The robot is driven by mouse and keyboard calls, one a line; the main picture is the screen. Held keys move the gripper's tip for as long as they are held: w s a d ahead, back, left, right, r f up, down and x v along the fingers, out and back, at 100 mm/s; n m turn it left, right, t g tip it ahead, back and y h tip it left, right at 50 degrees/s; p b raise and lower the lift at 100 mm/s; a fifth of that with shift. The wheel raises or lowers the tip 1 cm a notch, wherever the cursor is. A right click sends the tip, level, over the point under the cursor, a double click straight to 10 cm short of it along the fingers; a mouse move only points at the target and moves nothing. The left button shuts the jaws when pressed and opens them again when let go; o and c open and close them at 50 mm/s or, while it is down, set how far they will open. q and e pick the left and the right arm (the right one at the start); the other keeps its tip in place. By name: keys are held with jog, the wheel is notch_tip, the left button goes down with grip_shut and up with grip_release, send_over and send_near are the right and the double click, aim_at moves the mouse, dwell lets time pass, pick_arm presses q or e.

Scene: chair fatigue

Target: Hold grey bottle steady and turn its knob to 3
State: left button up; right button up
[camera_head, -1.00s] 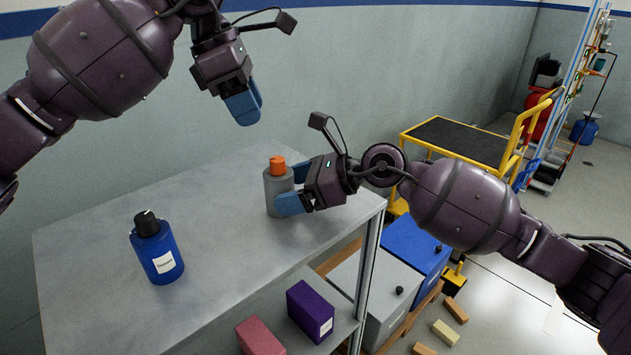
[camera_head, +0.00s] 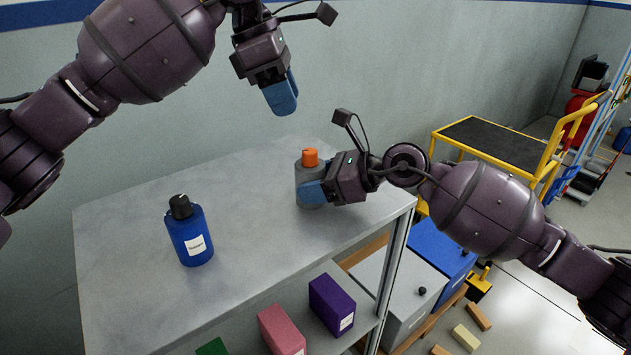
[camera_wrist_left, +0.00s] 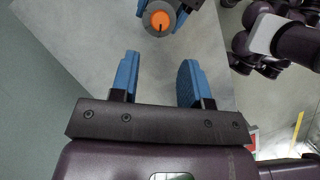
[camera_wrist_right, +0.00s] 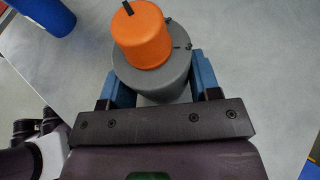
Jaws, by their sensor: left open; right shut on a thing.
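The grey bottle (camera_head: 306,190) stands upright near the right end of the grey tabletop. Its orange knob (camera_head: 310,157) is on top; the right wrist view shows the knob (camera_wrist_right: 143,36) with a dark pointer line at its upper left edge. My right gripper (camera_wrist_right: 160,85) is shut on the grey bottle's body from the right, below the knob. My left gripper (camera_head: 281,98) is open and empty, above and behind the bottle. In the left wrist view the knob (camera_wrist_left: 159,20) lies beyond the open fingers, with a dark line on it.
A blue bottle (camera_head: 190,232) with a black cap stands on the tabletop (camera_head: 130,220) to the left. Purple (camera_head: 331,303) and pink (camera_head: 281,330) boxes sit on the shelf below. A yellow cart (camera_head: 490,145) stands at the right. The tabletop between the bottles is clear.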

pick_arm(q)
jog(key=shift+o, duration=1.2)
notch_tip(320, 180, up, 4)
jog(key=y, duration=0.2)
send_over(310, 150)
jog(key=d, duration=0.2)
jog(key=f+n, duration=0.1)
jog(key=f, duration=0.3)
jog(key=a+f+n+y, duration=0.1)
jog(key=f, duration=0.4)
jog(key=a+f+y, duration=0.1)
jog(key=f, duration=0.3)
jog(key=shift+f+n, duration=0.2)
jog(key=shift+n, duration=0.2)
jog(key=shift+c, duration=0.4)
jog(key=c, duration=0.8)
jog(key=shift+c, duration=0.3)
